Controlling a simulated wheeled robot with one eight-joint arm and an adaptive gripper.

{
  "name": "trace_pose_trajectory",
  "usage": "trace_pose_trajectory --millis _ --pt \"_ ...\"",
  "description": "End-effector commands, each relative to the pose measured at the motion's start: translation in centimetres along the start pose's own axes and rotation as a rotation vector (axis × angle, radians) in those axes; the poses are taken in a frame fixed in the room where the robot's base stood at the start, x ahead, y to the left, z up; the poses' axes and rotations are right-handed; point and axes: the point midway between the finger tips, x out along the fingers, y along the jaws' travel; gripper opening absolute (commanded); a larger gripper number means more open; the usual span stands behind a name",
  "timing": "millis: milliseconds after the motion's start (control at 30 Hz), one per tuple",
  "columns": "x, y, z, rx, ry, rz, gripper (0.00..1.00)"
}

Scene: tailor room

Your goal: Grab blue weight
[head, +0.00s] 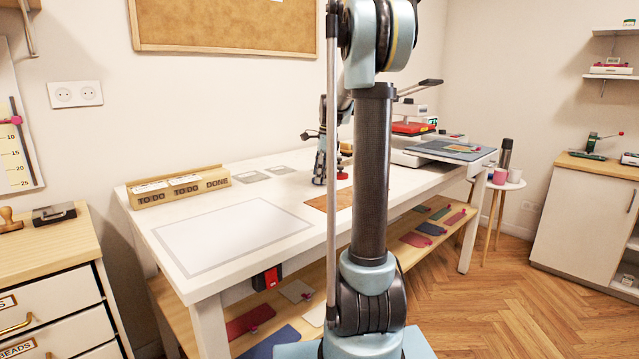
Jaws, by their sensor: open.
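I cannot make out a blue weight in the head view; my arm's upright link covers part of the table. My gripper (322,165) shows only in part just left of that link, pointing down, low over the far part of the white table (235,178). It is open, and I see nothing in it. A small red round object (343,176) is right beside it, partly hidden by the link.
A brown mat (328,201) lies in front of the gripper. A wooden TO DO/DONE organizer (177,188) stands at the table's left back. A heat press (413,127) and a grey-blue mat (455,150) are at the right. The table's front left holds a flat outlined sheet.

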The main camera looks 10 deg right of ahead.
Motion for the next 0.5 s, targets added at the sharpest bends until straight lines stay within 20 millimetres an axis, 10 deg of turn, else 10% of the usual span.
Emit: trace_pose_trajectory --millis 200,500 --pt "0.08 0.0 0.02 0.0 0.0 0.0 0.76" --pt "0.08 0.0 0.06 -0.001 0.0 0.0 0.16"
